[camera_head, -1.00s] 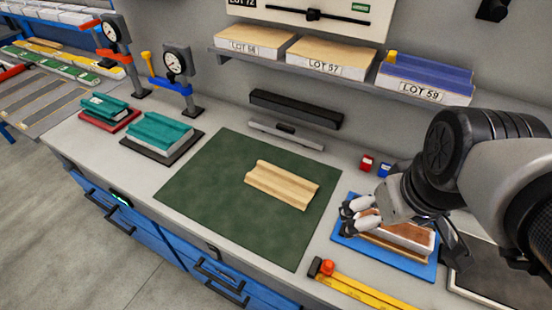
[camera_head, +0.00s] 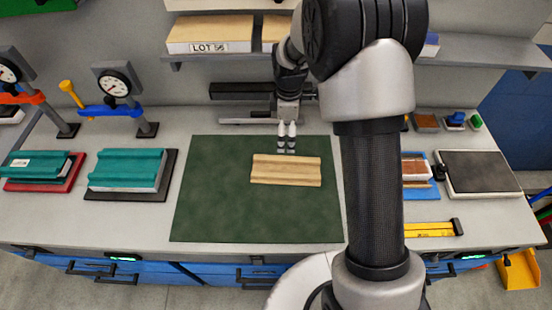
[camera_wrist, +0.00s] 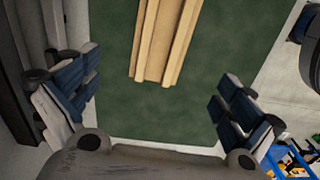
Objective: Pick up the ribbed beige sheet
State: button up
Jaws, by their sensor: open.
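The ribbed beige sheet (camera_head: 286,171) lies flat on the dark green mat (camera_head: 215,210), right of the mat's middle. In the wrist view the sheet (camera_wrist: 164,38) runs in from the top edge, its near end short of the gap between my fingers. My gripper (camera_head: 287,140) is over the mat's far edge, just behind the sheet. In the wrist view my gripper (camera_wrist: 155,98) is open, with its fingers wide apart on either side and nothing between them. The height of the fingertips above the mat is hard to tell.
Teal ribbed panels (camera_head: 126,168) sit on a dark tray at left, with a dial gauge (camera_head: 114,84) behind. A shelf (camera_head: 200,60) with LOT boxes overhangs the back. A blue tray (camera_head: 432,190) and yellow level (camera_head: 430,229) lie right. The mat's left half is clear.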

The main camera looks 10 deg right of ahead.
jog(key=b, duration=0.2)
send_over(286, 170)
jog(key=f, duration=1.2)
jog(key=shift+w, duration=0.3)
jog(key=f, duration=0.3)
jog(key=f+b, duration=0.1)
jog(key=f, duration=0.1)
jog(key=shift+s+f, duration=0.1)
jog(key=shift+s, duration=0.15)
jog(key=c, duration=1.3)
